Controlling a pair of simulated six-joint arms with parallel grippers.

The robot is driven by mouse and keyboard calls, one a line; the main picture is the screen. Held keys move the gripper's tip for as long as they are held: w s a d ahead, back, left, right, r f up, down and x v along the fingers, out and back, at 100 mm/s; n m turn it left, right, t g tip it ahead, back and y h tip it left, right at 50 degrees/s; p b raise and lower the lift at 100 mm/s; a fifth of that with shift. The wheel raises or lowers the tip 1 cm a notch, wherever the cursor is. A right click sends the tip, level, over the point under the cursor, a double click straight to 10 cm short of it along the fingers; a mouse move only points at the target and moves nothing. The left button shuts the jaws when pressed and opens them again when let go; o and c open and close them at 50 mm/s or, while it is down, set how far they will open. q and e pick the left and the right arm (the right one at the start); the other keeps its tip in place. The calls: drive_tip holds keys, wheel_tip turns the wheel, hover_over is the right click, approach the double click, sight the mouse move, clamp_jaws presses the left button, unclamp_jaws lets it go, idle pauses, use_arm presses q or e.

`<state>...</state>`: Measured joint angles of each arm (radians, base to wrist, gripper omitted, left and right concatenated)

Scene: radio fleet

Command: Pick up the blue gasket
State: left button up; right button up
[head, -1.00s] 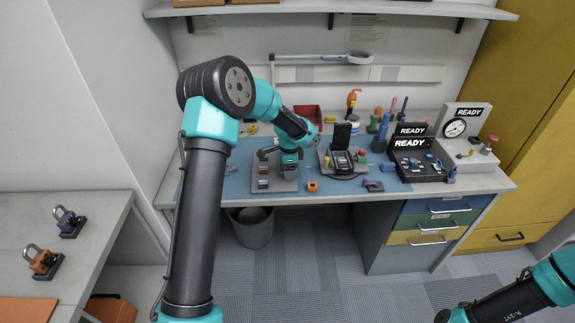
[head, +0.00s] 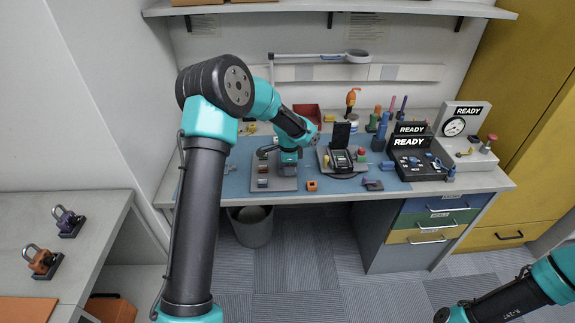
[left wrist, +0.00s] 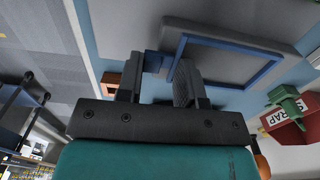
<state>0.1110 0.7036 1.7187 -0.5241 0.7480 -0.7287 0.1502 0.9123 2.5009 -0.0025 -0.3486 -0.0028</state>
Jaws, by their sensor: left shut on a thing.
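The blue gasket (left wrist: 223,88) is a thin square blue frame with a small block-like tab at one corner. It shows in the left wrist view against a grey plate (left wrist: 226,28). My left gripper (left wrist: 162,78) is shut on its tab, with one finger on each side. I cannot tell whether the frame touches the plate. In the head view my left gripper (head: 288,167) points down over the grey plate (head: 284,184) on the blue mat, and the gasket is hidden there. Of my right arm only links show at the lower right; its gripper is out of view.
An orange block (head: 312,185) lies just right of the plate. A stand with a black device (head: 341,158) is further right, beside consoles marked READY (head: 409,142). A red scrap bin (left wrist: 288,126) is close by in the wrist view. The mat's front edge is mostly clear.

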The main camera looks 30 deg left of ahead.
use_arm(q)
drive_tip(key=shift+r, duration=0.2)
drive_tip(key=shift+r, duration=0.25)
wheel_tip(320, 180, up, 3)
drive_tip(key=shift+f, duration=0.15)
drive_tip(key=s+d+r, duration=0.1)
drive_tip(key=s+d, duration=0.7)
drive_tip(key=s, duration=0.6)
drive_tip(key=shift+r, duration=0.2)
